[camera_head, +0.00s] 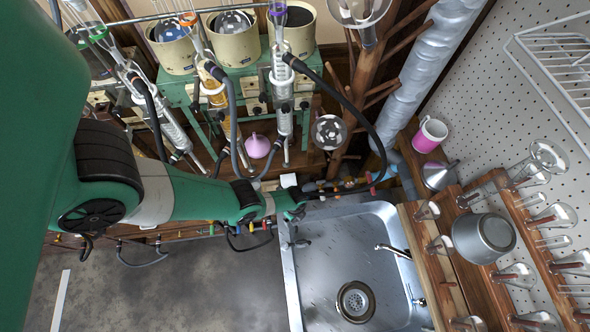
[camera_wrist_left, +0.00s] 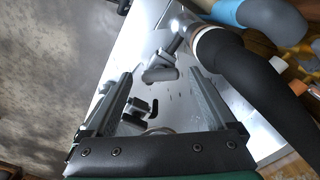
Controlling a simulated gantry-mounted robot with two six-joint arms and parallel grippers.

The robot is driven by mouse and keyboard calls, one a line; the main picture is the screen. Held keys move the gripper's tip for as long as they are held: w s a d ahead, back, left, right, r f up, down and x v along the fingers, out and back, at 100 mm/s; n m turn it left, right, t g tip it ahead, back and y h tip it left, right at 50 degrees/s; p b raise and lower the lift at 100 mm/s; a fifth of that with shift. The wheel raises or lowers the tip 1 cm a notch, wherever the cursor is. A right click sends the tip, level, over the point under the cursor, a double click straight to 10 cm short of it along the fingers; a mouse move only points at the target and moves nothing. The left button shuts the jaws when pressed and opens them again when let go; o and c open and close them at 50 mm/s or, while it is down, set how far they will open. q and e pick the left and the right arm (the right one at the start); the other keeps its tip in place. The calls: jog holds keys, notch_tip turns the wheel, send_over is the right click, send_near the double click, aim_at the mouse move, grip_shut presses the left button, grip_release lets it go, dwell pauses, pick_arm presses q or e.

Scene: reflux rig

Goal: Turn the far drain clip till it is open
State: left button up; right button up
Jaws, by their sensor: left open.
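My left gripper (camera_head: 300,205) comes in from the left in the head view, over the back left corner of the sink. In the left wrist view its two fingers (camera_wrist_left: 158,100) are apart with nothing held between them. Beyond and between them are a grey lever-like fitting (camera_wrist_left: 160,72) and a small dark clip-like part (camera_wrist_left: 140,109). A small metal fitting (camera_head: 299,244) also shows at the sink's left rim in the head view. I cannot tell for certain which part is the far drain clip, or its setting. My right gripper is not in view.
A thick black hose (camera_wrist_left: 255,85) runs close beside the right finger. The metal sink (camera_head: 332,262) has a tap (camera_head: 393,251) on its right. Glass condensers (camera_head: 281,95) and a pink flask (camera_head: 258,146) stand behind. A wooden drying rack (camera_head: 440,262) is at right.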

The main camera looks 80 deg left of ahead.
pick_arm(q)
jog(key=c, duration=1.4)
jog(key=shift+n, duration=0.3)
jog(key=n, duration=0.5)
jog(key=n+b, duration=0.1)
jog(key=n, duration=0.4)
jog(key=shift+n, duration=0.3)
